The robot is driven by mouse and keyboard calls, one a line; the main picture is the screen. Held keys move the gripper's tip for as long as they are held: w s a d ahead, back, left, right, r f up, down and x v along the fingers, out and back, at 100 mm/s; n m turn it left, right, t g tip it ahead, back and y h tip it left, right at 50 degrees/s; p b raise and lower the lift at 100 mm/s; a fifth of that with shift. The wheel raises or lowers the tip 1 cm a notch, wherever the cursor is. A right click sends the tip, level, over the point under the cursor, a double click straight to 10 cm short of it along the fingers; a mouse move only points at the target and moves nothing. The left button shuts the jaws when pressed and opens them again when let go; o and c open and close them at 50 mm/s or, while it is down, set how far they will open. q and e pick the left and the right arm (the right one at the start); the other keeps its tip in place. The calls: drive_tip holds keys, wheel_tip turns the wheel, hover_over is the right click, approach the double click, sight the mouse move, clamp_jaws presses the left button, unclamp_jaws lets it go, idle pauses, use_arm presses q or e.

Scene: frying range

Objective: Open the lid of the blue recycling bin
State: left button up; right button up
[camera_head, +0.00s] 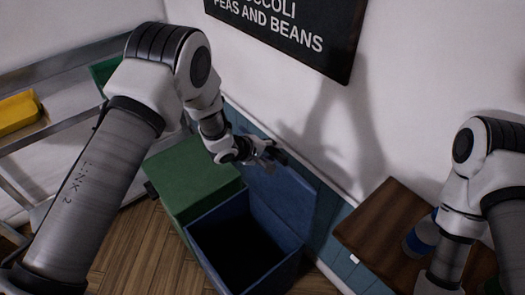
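The blue recycling bin (235,277) stands on the floor below the wall, its dark inside showing. Its blue lid (287,200) stands raised at the back of the bin, by the wall. My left gripper (275,154) is at the upper edge of the lid. It is small and dark here, so I cannot tell whether its fingers are apart or whether it touches the lid. My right arm comes in at the right, and its gripper is out of the picture.
A green bin (190,170) with its lid down stands directly left of the blue one. A brown wooden table (375,225) with a blue and white container (421,237) is at the right. A metal shelf with a yellow tray (18,112) is at the left.

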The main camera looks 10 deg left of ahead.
use_arm(q)
drive_tip(key=v, duration=1)
drive_tip(key=shift+s, duration=0.2)
drive_tip(key=shift+r, duration=0.1)
